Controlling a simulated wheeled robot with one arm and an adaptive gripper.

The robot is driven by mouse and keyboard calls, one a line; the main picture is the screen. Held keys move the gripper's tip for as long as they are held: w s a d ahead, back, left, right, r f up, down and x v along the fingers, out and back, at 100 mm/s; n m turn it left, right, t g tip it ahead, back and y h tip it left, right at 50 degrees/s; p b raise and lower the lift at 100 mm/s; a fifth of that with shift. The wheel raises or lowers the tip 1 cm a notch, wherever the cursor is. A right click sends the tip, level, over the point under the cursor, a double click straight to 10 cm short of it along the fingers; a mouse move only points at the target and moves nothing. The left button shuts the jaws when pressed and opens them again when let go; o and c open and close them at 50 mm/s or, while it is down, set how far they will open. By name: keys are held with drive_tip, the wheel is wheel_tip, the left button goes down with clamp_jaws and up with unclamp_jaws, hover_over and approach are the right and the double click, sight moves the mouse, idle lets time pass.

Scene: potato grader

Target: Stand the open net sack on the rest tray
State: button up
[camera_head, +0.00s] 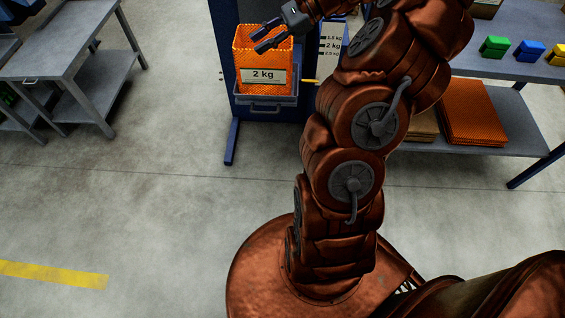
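The orange net sack (245,57) has a "2 kg" label on its front and stands upright, with its open top facing up. Its base is at the grey rest tray (272,108) on the front of the blue machine, and it looks seated there. My gripper (257,39) is at the upper part of the sack, coming in from the right. Its two fingers are apart, with nothing seen between them. I cannot tell whether a finger touches the net. The inside of the sack is mostly hidden.
A sign with weights (332,45) and a yellow handle or rod (308,81) are right of the tray. A grey table (65,40) stands at left. At right, a bench (520,70) carries coloured blocks, with orange stacked nets (470,112) on its shelf. The floor in front is clear.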

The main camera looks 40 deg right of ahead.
drive_tip(key=s+a+r+n+g+h, duration=0.1)
drive_tip(key=s+a+n+g+h, duration=0.15)
drive_tip(key=s+a+n, duration=0.6)
drive_tip(key=s+a+r+n+g+h, duration=0.1)
drive_tip(key=s+a+n+g, duration=0.3)
drive_tip(key=a, duration=0.8)
drive_tip(key=s+d+f+n+h, duration=0.1)
drive_tip(key=s+f+n+h, duration=0.1)
drive_tip(key=s, duration=0.7)
drive_tip(key=s+d+f+n+h, duration=0.1)
drive_tip(key=s+f+n+h, duration=0.2)
drive_tip(key=s, duration=0.7)
drive_tip(key=n+g+h, duration=0.1)
drive_tip(key=n+h, duration=0.1)
drive_tip(key=n, duration=0.1)
drive_tip(key=shift+s+f, duration=0.2)
drive_tip(key=shift+s, duration=0.05)
drive_tip(key=shift+h, duration=0.25)
drive_tip(key=s+p+v, duration=0.2)
drive_tip(key=p+v, duration=0.8)
drive_tip(key=shift+w+r, duration=0.2)
drive_tip(key=shift+r, duration=0.3)
drive_tip(key=shift+t, duration=0.25)
